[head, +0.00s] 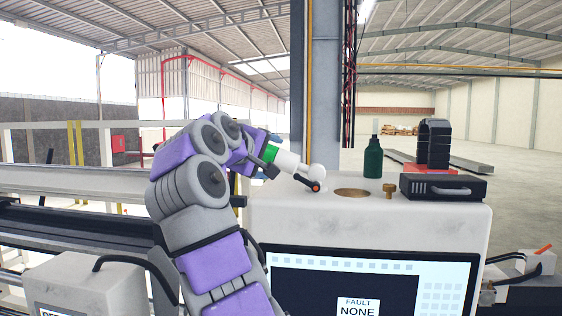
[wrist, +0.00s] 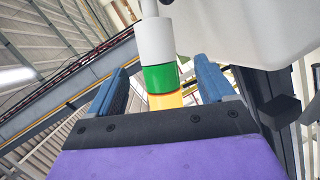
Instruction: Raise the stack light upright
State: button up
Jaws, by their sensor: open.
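The stack light (head: 287,160) leans over to the left from its white round joint (head: 317,172) on top of the white machine cabinet, well off upright. White and green bands show in the head view. In the wrist view the stack light (wrist: 158,77) shows white, green and yellow bands. My gripper (head: 268,154) is at the light's free end. In the wrist view my gripper (wrist: 160,68) is open, with one blue finger on each side of the green and yellow bands. Gaps show beside the light. The light's far end is hidden behind my gripper.
A black lever with an orange end (head: 314,186) sits by the joint. On the cabinet top (head: 446,212) stand a green bottle (head: 373,160), a brass knob (head: 389,190) and a black box (head: 443,187). The cabinet's screen (head: 358,290) reads "FAULT NONE". Rails run at the left.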

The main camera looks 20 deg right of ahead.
aim_at(282, 161)
jog(key=x, duration=0.3)
jog(key=p+x, duration=0.1)
jog(key=x, duration=0.2)
jog(key=p+x, duration=0.1)
jog(key=x, duration=0.1)
jog(key=shift+s+d, duration=0.1)
jog(key=shift+d, duration=0.55)
jog(key=shift+a, duration=0.5)
jog(key=shift+c, duration=0.6)
jog(key=shift+d, duration=0.25)
jog(key=c, duration=1.3)
